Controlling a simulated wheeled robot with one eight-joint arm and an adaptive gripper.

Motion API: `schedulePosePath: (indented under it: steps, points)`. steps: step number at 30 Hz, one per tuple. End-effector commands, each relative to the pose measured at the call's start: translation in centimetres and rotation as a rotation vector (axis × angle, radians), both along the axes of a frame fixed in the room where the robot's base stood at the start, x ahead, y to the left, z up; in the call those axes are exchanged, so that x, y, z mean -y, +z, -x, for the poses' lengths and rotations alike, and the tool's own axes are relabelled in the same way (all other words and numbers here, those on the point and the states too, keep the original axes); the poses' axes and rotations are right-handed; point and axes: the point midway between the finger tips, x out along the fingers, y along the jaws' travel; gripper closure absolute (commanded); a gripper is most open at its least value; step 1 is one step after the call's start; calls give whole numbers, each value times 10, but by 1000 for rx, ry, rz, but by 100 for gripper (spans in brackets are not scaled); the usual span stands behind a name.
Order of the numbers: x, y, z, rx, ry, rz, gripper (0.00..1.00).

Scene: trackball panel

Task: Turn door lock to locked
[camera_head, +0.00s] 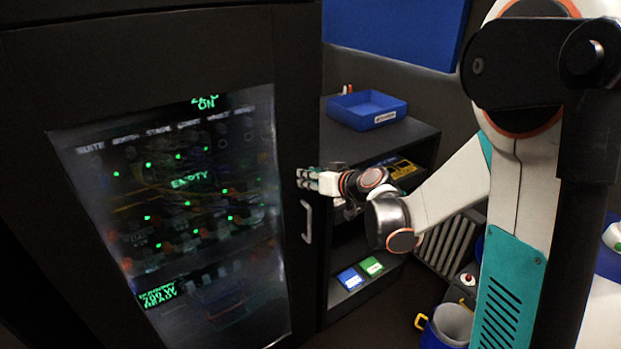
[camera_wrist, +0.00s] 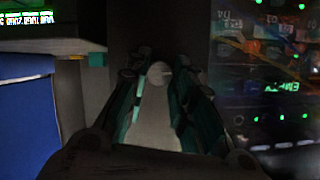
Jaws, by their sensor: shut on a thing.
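The dark cabinet door (camera_head: 300,270) has a large glass pane with glowing green text and dots. My gripper (camera_head: 306,179) is at the door's right frame, above the grey handle (camera_head: 306,221). In the wrist view my gripper (camera_wrist: 160,85) has its two fingers closed in on a small pale rounded piece (camera_wrist: 158,71), which looks like the door lock's knob. The fingers cover the lock in the head view, so its turn angle cannot be told. The glass pane with lights also shows in the wrist view (camera_wrist: 265,60).
A dark shelf unit (camera_head: 420,133) stands right of the door, with a blue tray (camera_head: 345,108) on top and blue and green boxes (camera_head: 371,266) low down. A blue bucket (camera_head: 450,325) and a radiator (camera_head: 448,245) are at lower right.

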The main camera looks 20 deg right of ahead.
Motion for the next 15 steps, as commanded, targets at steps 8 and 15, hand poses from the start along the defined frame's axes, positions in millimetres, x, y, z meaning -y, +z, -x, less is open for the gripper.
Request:
schedulePosePath:
  steps: [8,15]
  points:
    - [-3,0,1,58,1,180,100]
    - [-5,-1,2,129,3,395,100]
